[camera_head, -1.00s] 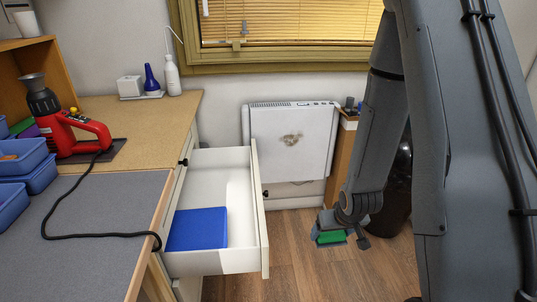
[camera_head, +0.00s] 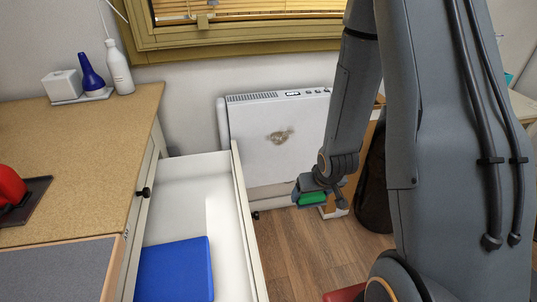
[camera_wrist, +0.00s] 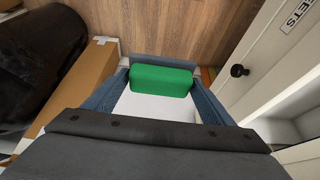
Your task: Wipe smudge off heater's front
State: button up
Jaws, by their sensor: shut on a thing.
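The white heater (camera_head: 265,150) stands against the back wall, and a brown smudge (camera_head: 281,137) sits on the upper part of its front. My gripper (camera_head: 316,199) is to the right of and below the smudge, in front of the heater's right side, apart from the smudge. It is shut on a green and white sponge (camera_head: 311,198). The heater's lower right part is hidden by my arm.
A dark bin (camera_head: 374,185) stands to the right. A cardboard box (camera_wrist: 84,85) shows in the wrist view. Wooden floor lies clear before the heater.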

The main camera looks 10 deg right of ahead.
jog(key=w+a+f+t+b, duration=0.2)
jog(key=w+t+b, duration=0.4)
jog(key=w+b, duration=0.3)
jog(key=w+a+f+m+t+h+b, duration=0.1)
jog(key=w+a+f+t+b, duration=0.1)
jog(key=w+t+b, duration=0.3)
jog(key=w+a+f+m+t+b, duration=0.1)
jog(key=w+a+t+b, duration=0.2)
jog(key=w+b, duration=1)
jog(key=t+b, duration=0.3)
jog(key=b, duration=0.6)
jog(key=shift+f+t+h, duration=0.3)
jog(key=shift+f, duration=0.1)
jog(key=shift+w+b, duration=1)
jog(key=shift+w, duration=2.05)
jog(key=shift+w, duration=1)
jog(key=shift+d, duration=0.1)
